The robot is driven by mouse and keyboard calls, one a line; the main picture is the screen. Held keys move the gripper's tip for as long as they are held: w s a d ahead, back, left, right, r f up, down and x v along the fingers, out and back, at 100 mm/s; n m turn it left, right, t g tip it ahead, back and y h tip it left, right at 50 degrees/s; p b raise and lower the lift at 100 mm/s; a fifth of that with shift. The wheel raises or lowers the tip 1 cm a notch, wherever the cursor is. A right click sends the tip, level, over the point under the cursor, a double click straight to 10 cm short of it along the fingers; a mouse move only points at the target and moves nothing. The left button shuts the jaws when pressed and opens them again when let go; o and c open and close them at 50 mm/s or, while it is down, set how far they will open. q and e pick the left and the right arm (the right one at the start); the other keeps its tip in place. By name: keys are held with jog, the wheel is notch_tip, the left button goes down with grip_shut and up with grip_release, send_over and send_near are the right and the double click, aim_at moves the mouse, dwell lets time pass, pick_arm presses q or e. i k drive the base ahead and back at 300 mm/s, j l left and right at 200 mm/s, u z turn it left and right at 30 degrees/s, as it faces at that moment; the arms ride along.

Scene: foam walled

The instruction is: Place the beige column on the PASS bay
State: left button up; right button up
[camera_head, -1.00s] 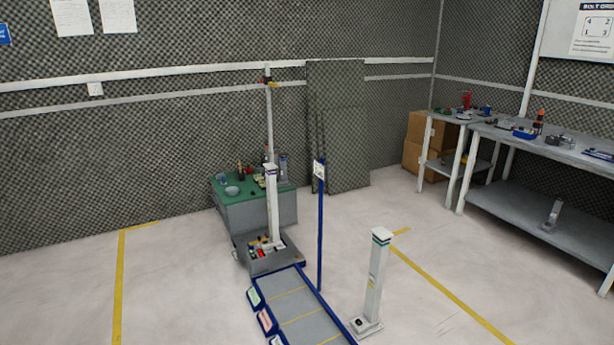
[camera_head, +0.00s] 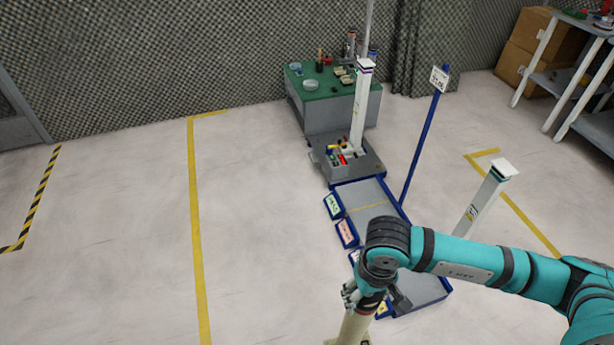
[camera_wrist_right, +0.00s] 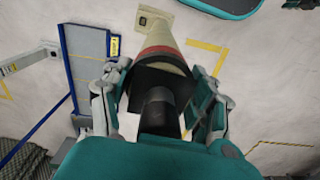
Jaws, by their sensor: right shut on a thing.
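The beige column (camera_head: 354,328) is at the bottom of the head view, cut off by the frame edge. My right gripper (camera_head: 366,300) is shut around its upper part. In the right wrist view the column (camera_wrist_right: 172,42) shows a red band and a square base (camera_wrist_right: 150,20), and my right gripper (camera_wrist_right: 160,85) grips it from both sides. A blue-edged platform (camera_head: 372,192) with marked bays lies behind my right arm. Its green label (camera_head: 333,206) and pink label (camera_head: 346,232) are too small to read. My arm hides its near part. My left gripper is out of view.
A white column with a purple band (camera_head: 361,105) stands on a grey cart beyond the platform. Floor at left is clear.

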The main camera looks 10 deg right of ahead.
aim_at(368, 192)
jog(key=i+j+u, duration=0.1)
jog(key=i, duration=0.6)
jog(key=i+j+u, duration=0.1)
jog(key=i, duration=0.6)
jog(key=i+z, duration=0.2)
jog(key=i, duration=0.45)
jog(key=i+j+z, duration=0.15)
jog(key=i, duration=0.45)
jog(key=i+z, duration=0.25)
jog(key=z, duration=0.2)
jog(key=i+z, duration=0.25)
jog(key=z, duration=0.2)
jog(key=i+j+z, duration=0.15)
jog(key=z, duration=0.35)
jog(key=i+z, duration=0.3)
jog(key=z, duration=0.15)
jog(key=i+j+z, duration=0.15)
jog(key=i+z, duration=0.15)
jog(key=z, duration=0.15)
